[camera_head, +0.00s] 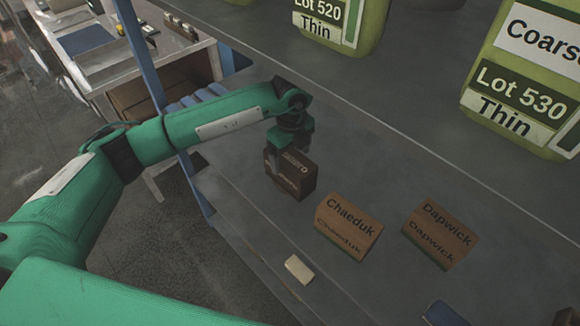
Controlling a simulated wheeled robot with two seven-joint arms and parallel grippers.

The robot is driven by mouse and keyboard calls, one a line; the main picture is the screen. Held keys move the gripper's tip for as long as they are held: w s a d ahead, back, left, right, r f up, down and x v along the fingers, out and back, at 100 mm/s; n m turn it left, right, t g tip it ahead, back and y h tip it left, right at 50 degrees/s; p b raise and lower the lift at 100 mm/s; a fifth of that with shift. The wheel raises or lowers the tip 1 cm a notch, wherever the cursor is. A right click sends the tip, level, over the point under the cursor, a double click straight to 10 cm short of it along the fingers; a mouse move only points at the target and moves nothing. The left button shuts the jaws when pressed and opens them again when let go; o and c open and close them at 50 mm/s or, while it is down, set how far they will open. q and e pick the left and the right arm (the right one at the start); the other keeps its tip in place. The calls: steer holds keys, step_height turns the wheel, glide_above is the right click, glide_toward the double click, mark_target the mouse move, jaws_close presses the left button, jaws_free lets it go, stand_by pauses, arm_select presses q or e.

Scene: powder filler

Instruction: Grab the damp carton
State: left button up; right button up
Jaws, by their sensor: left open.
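A dark brown carton (298,178), darker than the other cartons, stands on the grey shelf; its label is too small to read fully. My left gripper (274,154) points down at its left side, very near or touching it. The jaws are open, and the fingertips are partly hidden by the wrist and the carton, so I cannot tell whether the carton is between them. My right gripper does not show.
To the right stand lighter cartons labelled Chaeduk (345,228) and Dapwick (440,235). A pale block (299,269) lies near the shelf's front edge. Green containers, Lot 520 (345,22) and Lot 530 (520,85), stand behind. A blue post (143,55) rises at the left.

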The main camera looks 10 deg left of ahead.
arm_select(q)
step_height(320, 180, down, 5)
steer(key=p, duration=0.2)
steer(key=shift+s+a+r+p, duration=0.15)
steer(key=shift+r+p, duration=0.05)
steer(key=shift+p, duration=0.1)
steer(key=shift+f, duration=0.4)
steer(key=shift+r, duration=0.1)
steer(key=c, duration=1.4)
